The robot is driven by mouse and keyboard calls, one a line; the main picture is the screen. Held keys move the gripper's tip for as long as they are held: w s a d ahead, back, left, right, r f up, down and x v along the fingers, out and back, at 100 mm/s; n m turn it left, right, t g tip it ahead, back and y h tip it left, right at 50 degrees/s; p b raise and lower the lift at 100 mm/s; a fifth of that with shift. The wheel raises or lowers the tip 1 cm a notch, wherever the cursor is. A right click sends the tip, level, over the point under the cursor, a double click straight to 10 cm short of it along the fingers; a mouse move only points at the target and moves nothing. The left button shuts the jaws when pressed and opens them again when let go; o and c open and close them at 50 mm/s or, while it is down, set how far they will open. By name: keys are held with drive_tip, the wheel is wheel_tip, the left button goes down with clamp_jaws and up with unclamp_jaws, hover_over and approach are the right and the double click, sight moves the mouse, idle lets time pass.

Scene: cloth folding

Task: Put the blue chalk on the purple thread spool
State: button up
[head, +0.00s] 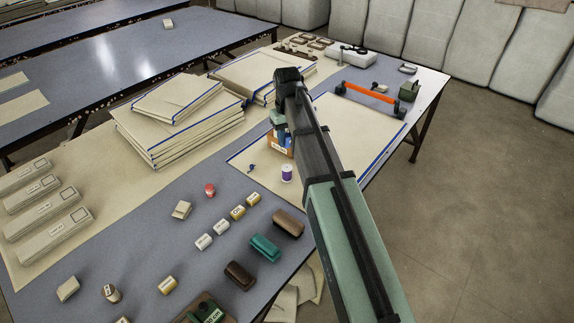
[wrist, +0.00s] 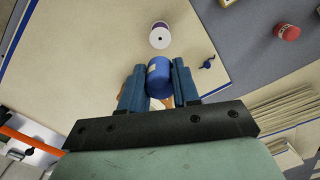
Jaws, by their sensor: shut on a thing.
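The blue chalk (wrist: 159,77) is a short blue cylinder with a pale label, held between the two blue fingers of my gripper (wrist: 159,66). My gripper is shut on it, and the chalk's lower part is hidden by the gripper. In the head view the gripper (head: 282,136) hangs over the cream cloth, and the chalk is hard to separate from the fingers. The purple thread spool (head: 286,173) stands upright on the cloth, apart from the gripper, a little nearer the camera. In the wrist view the spool (wrist: 160,37) shows its white round top, just beyond the chalk with a gap between.
A small blue pin-like piece (head: 251,168) lies left of the spool. A brown box (head: 280,151) is partly hidden by the gripper. Folded cloth stacks (head: 185,115) stand at left.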

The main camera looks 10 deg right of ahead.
sight(287, 167)
drive_tip(key=shift+f, duration=4.85)
drive_tip(key=shift+f, duration=0.15)
drive_tip(key=o, duration=1)
drive_tip(key=shift+o, duration=0.2)
wheel_tip(287, 167, up, 12)
drive_tip(key=shift+r, duration=0.2)
